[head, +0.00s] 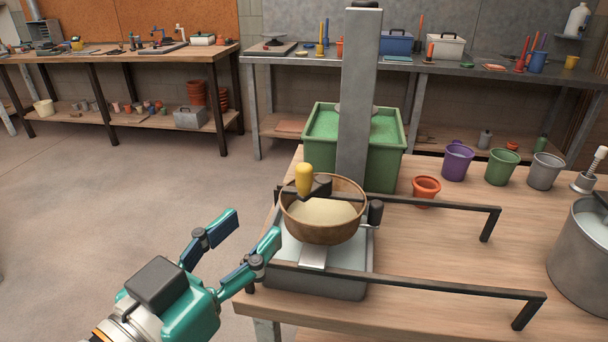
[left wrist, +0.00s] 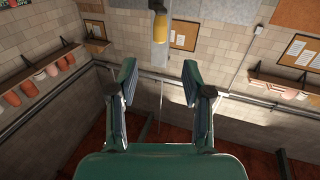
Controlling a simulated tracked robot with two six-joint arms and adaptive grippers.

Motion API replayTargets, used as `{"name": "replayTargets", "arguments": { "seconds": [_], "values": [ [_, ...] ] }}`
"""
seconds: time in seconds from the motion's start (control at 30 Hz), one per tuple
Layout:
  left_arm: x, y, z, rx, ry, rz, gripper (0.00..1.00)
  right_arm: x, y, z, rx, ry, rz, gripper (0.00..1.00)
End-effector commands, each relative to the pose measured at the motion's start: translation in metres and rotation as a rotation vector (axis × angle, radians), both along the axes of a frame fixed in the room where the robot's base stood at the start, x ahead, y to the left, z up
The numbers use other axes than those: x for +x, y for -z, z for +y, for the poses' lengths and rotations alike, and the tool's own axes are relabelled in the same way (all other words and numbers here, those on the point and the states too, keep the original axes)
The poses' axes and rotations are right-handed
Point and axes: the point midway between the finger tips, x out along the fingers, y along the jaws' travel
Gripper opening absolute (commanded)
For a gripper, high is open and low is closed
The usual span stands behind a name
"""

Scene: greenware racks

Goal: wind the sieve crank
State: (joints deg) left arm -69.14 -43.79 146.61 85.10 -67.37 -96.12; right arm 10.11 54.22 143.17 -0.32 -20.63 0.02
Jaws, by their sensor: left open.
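The sieve (head: 322,234) is a round brown bowl-like sieve with pale powder in it, set over a grey tray (head: 335,288) on the wooden table. The crank, a dark arm with an upright yellow handle (head: 304,179), sits at the sieve's back left rim. The yellow handle also shows at the top of the left wrist view (left wrist: 160,28), beyond the fingertips. My left gripper (head: 252,232) is open and empty, to the left of the sieve and lower than the handle, apart from both. My right gripper is in neither view.
Two black rails (head: 420,284) run along the table on either side of the tray. A grey post (head: 360,100) stands behind the sieve, before a green bin (head: 392,160). A small orange pot (head: 426,187), several buckets and a large metal drum (head: 585,255) stand to the right.

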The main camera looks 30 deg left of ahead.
Motion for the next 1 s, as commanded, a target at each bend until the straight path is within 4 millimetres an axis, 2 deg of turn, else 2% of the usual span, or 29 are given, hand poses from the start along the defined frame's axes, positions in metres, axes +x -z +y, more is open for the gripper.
{"name": "replayTargets", "arguments": {
  "seconds": [0.57, 0.83, 1.0],
  "values": [
    [0.048, 0.000, 0.000, 0.005, -0.007, 0.007, 0.49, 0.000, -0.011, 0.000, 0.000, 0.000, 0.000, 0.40],
    [0.081, 0.001, -0.002, 0.009, -0.004, 0.014, 0.49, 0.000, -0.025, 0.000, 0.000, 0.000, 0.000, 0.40],
    [0.111, 0.006, -0.003, 0.006, -0.002, 0.012, 0.49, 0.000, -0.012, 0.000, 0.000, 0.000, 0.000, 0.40]
  ]
}}
